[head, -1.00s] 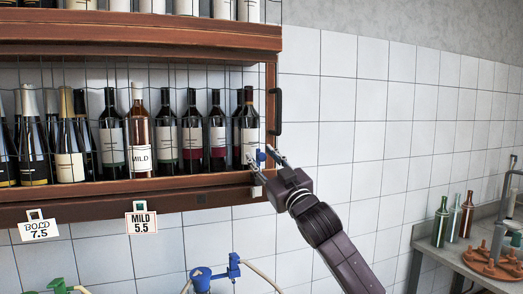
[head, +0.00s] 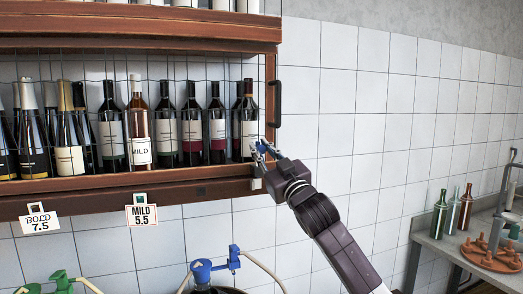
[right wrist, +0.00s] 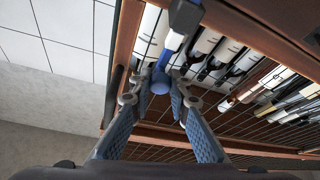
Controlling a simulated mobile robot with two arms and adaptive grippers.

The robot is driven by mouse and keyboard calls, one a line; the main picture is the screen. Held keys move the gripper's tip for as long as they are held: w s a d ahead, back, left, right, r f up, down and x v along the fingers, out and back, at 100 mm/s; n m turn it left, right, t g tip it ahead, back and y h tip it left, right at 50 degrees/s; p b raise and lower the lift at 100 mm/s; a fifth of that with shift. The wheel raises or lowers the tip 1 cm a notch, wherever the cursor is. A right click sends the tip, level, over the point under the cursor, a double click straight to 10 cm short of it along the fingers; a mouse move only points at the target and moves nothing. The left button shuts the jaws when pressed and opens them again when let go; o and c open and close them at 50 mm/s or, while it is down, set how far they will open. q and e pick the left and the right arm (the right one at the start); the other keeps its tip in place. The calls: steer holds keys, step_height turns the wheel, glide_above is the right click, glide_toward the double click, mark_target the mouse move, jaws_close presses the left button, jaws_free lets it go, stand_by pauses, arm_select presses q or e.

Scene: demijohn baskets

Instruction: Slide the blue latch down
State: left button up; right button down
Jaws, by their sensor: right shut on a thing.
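The blue latch (head: 261,147) is at the lower right corner of the wire-fronted wine cabinet, by the right frame post. In the right wrist view, its round blue knob (right wrist: 160,84) sits between my fingertips, with a white and blue part (right wrist: 184,18) beyond it. My right gripper (head: 264,154) reaches in from the lower right and is shut on the latch; its two fingers also show in the right wrist view (right wrist: 159,96), one on each side of the knob. My fingers partly hide the latch in the head view. My left gripper is out of view.
The wooden cabinet (head: 180,189) holds several wine bottles behind wire mesh. A black handle (head: 278,104) is on its right side. Price tags (head: 142,213) hang below. Blue-topped (head: 201,270) and green-topped (head: 60,281) fittings stand underneath. A side table (head: 432,240) is at far right. The tiled wall is clear.

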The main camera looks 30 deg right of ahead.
step_height(320, 180, down, 3)
steer(key=shift+w+f+b, duration=0.1)
steer(key=shift+f+b, duration=0.05)
steer(key=shift+b, duration=0.9)
steer(key=c, duration=1.9)
jaws_free()
steer(key=shift+o, duration=0.5)
steer(key=v, duration=1.2)
